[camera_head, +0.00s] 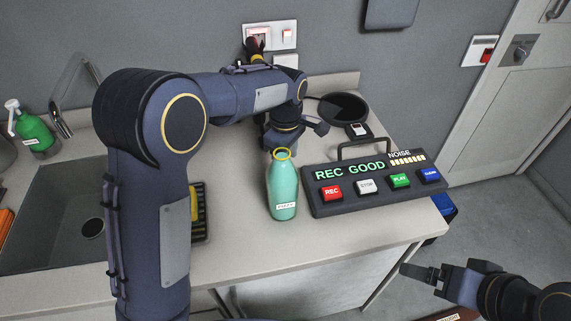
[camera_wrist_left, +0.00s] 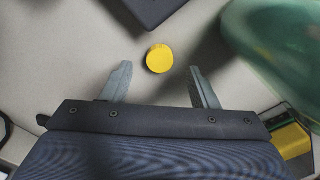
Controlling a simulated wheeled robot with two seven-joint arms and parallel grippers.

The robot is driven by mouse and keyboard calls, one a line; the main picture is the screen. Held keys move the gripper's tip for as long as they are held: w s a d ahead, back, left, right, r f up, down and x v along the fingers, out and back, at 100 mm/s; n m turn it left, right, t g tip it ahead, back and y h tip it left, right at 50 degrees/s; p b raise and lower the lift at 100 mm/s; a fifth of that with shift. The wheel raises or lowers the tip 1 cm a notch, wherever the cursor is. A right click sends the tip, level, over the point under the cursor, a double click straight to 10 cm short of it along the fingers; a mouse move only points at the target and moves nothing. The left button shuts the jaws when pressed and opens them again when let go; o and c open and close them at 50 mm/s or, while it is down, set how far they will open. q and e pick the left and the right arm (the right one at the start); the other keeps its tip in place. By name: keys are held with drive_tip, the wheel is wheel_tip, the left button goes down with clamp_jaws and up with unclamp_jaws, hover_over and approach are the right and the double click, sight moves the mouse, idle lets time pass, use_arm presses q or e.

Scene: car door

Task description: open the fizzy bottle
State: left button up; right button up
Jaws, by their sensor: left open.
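The green fizzy bottle (camera_head: 282,190) stands upright on the counter, with a white label low on its front. Its top shows a yellow ring around what looks like an open mouth. My left gripper (camera_head: 293,137) is just behind the bottle, pointing down, its fingers partly hidden. In the left wrist view its two fingers (camera_wrist_left: 160,76) are apart and empty. A round yellow cap (camera_wrist_left: 160,59) shows just ahead of and between the fingertips, seemingly on the counter. The bottle (camera_wrist_left: 285,55) also shows at upper right there. My right gripper (camera_head: 424,273) hangs at lower right, away from the counter.
A recorder panel (camera_head: 370,182) with coloured buttons and a "REC GOOD" display stands right of the bottle. A dark round pan (camera_head: 343,107) is behind it. A sink (camera_head: 75,215) and green pump bottle (camera_head: 35,135) are at left. Bare counter (camera_head: 255,250) lies before the bottle.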

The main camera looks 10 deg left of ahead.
use_arm(q)
wheel_tip(320, 180, up, 9)
drive_tip(key=s+a+r+m+h, duration=0.2)
drive_tip(key=s+a+m, duration=0.1)
drive_tip(key=s+a, duration=0.35)
drive_tip(key=s+a+f+m+t, duration=0.1)
drive_tip(key=s+m+t, duration=0.1)
drive_tip(key=s, duration=0.5)
drive_tip(key=s+a+f+m+t+h, duration=0.1)
drive_tip(key=s+f+m+t, duration=0.1)
drive_tip(key=s+m, duration=0.2)
drive_tip(key=s+a+f+m+t, duration=0.1)
drive_tip(key=s+a+f+m, duration=0.1)
drive_tip(key=s, duration=0.8)
drive_tip(key=shift+s+m+t+h, duration=0.4)
drive_tip(key=shift+m, duration=0.1)
